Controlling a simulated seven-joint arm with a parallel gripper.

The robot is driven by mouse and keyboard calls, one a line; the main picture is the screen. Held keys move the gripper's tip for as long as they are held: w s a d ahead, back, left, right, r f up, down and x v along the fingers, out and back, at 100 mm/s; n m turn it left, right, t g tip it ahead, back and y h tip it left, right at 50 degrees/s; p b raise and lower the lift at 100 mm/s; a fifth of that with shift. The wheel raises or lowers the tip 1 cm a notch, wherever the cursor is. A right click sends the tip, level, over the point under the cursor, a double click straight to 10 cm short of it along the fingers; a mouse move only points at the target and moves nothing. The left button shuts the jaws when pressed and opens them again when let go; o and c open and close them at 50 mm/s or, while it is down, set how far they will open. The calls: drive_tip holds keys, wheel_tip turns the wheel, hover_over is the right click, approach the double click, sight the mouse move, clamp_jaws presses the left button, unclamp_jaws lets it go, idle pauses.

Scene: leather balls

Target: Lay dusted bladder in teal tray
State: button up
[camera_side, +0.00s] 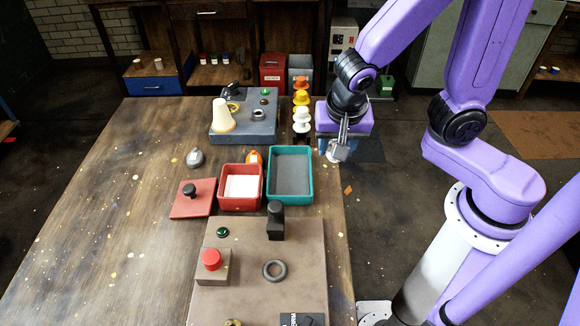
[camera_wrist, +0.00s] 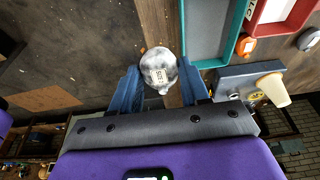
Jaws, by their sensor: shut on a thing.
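The dusted bladder (camera_wrist: 158,66) is a round ball mottled white and grey, with a small nozzle. My gripper (camera_wrist: 160,82) is shut on it, with one blue finger on each side. In the side view my gripper (camera_side: 338,152) hangs just right of the teal tray, near the table's right edge, and mostly hides the bladder. The teal tray (camera_side: 311,178) is a rectangular open box with a grey floor, and it looks empty. Its side also shows in the wrist view (camera_wrist: 232,38), beside the held bladder.
A red box (camera_side: 240,207) with white contents adjoins the tray's left side. A red lid (camera_side: 184,208) lies left of it. A grey fixture (camera_side: 244,128) with a cream cone stands behind. A stack of orange and white pieces (camera_side: 301,110) rises behind the tray. Open table lies left.

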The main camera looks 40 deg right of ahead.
drive_tip(key=shift+w+a+f, duration=0.5)
drive_tip(key=shift+w+f, duration=0.15)
drive_tip(key=shift+w, duration=0.8)
hover_over(290, 175)
drive_tip(key=f, duration=0.4)
drive_tip(key=s+f, duration=0.1)
drive_tip(key=f, duration=0.1)
drive_tip(key=shift+a+f, duration=0.3)
drive_tip(key=shift+f, duration=0.05)
drive_tip(key=shift+w+f, duration=0.2)
drive_tip(key=shift+f, duration=1.45)
drive_tip(key=shift+f, duration=0.1)
drive_tip(key=o, duration=1.1)
drive_tip(key=shift+f, duration=0.1)
drive_tip(key=shift+c, duration=0.2)
